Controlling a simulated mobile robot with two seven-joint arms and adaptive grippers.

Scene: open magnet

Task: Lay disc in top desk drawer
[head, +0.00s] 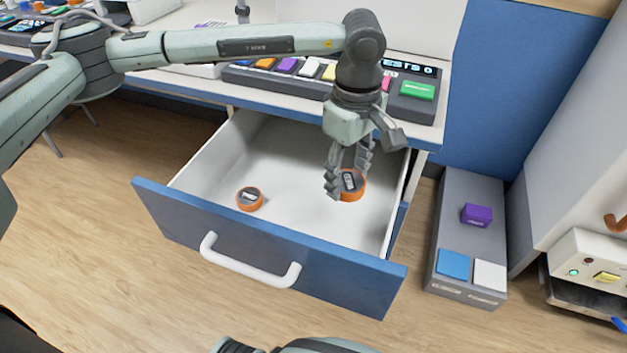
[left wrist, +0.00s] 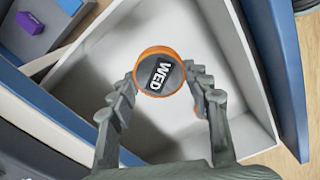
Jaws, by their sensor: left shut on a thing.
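My left gripper (head: 348,180) is shut on an orange-rimmed disc (head: 352,186) with a dark face and white label. It holds the disc over the right part of the open top desk drawer (head: 290,160). In the left wrist view the held disc (left wrist: 160,73) reads "WED" and sits between the fingertips (left wrist: 162,80). A second orange-rimmed disc (head: 250,198) lies on the drawer floor at the left. The drawer is white inside with a blue front and a white handle (head: 250,262). I cannot tell whether the held disc touches the drawer floor. My right gripper is not clearly seen.
The desk (head: 420,125) above the drawer carries a grey panel with colored blocks and a green button (head: 417,90). At the right, a grey floor stand (head: 465,215) bears a purple block (head: 477,214) and blue and white squares. The drawer's middle floor is clear.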

